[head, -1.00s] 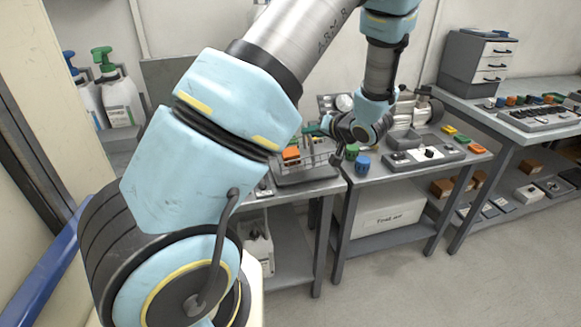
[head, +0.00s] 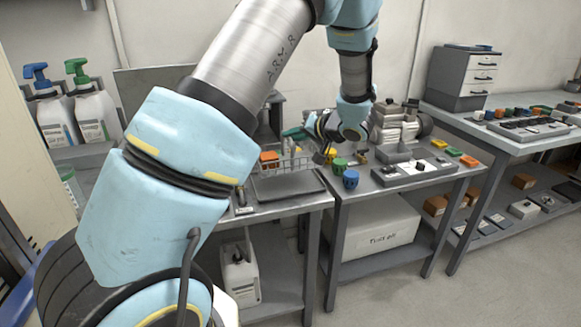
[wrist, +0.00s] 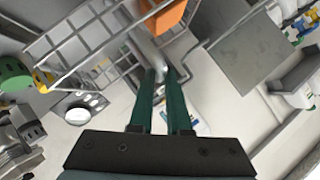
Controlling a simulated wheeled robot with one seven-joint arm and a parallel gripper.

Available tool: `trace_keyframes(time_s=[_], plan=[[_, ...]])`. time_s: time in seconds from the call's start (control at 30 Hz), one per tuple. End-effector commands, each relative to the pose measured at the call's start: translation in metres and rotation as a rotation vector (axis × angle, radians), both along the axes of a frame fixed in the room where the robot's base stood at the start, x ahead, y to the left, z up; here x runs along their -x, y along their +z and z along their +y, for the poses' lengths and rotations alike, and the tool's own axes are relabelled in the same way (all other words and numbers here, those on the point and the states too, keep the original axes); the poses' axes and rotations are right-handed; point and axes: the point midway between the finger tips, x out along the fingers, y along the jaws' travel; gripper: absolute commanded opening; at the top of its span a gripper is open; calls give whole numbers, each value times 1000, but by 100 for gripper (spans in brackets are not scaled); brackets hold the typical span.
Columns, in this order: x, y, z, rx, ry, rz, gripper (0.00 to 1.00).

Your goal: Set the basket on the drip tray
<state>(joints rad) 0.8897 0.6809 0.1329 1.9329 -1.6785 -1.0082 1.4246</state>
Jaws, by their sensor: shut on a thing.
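The wire basket (head: 284,164) is at the left table, holding an orange block (head: 268,157) and other small items. The drip tray (head: 290,188) is a flat dark grey tray on that table. The basket appears over the tray's rear part; whether its bottom touches the tray I cannot tell. My gripper (head: 297,133) is at the basket's upper edge, reaching in from the right. In the wrist view my gripper's green fingers (wrist: 160,80) are close together on the basket, whose wire bars (wrist: 85,40) fill the upper left. The pinched part is mostly hidden.
Green and blue cups (head: 345,174) stand right of the tray. A compressor (head: 395,125) and a grey block tray (head: 415,170) stand on the right table. A dark panel (head: 155,90) rises behind the left table.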

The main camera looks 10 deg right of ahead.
Motion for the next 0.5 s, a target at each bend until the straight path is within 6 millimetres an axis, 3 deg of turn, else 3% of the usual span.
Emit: trace_keyframes(time_s=[0.5], plan=[[0, -57, 0, -2, 0, -1, 0]])
